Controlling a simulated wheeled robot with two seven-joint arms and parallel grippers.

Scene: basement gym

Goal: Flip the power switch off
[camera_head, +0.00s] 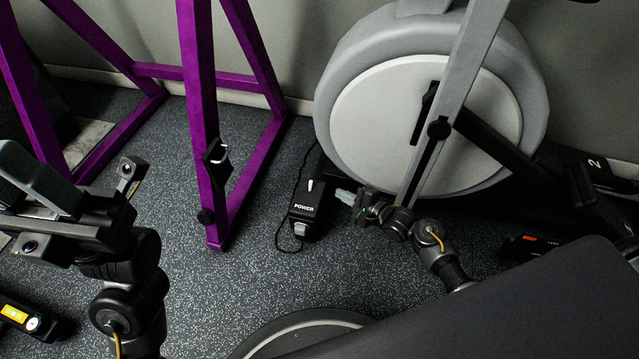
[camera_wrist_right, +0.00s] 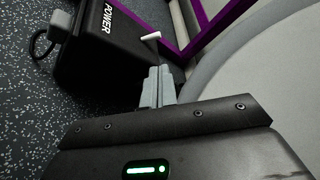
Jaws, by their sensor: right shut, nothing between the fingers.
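The black power box (camera_head: 304,222) with white "POWER" lettering sits on the floor beside the exercise bike. Its small white switch lever (camera_head: 311,185) sticks up from the top face. In the right wrist view the box (camera_wrist_right: 110,60) is at upper left, and the lever (camera_wrist_right: 150,37) shows just beyond my fingertips. My right gripper (camera_head: 343,196) is shut and empty, just right of the box, with its pale fingers pointing towards it. The shut fingers (camera_wrist_right: 160,72) appear apart from the lever. My left gripper (camera_head: 35,180) is at the far left, away from the box; its jaw opening is unclear.
A grey exercise bike (camera_head: 420,125) stands right behind my right gripper. A purple metal frame (camera_head: 207,130) stands left of the box. A black cord and grey plug (camera_head: 299,229) are at the box's front. Speckled floor (camera_head: 210,290) is clear in front.

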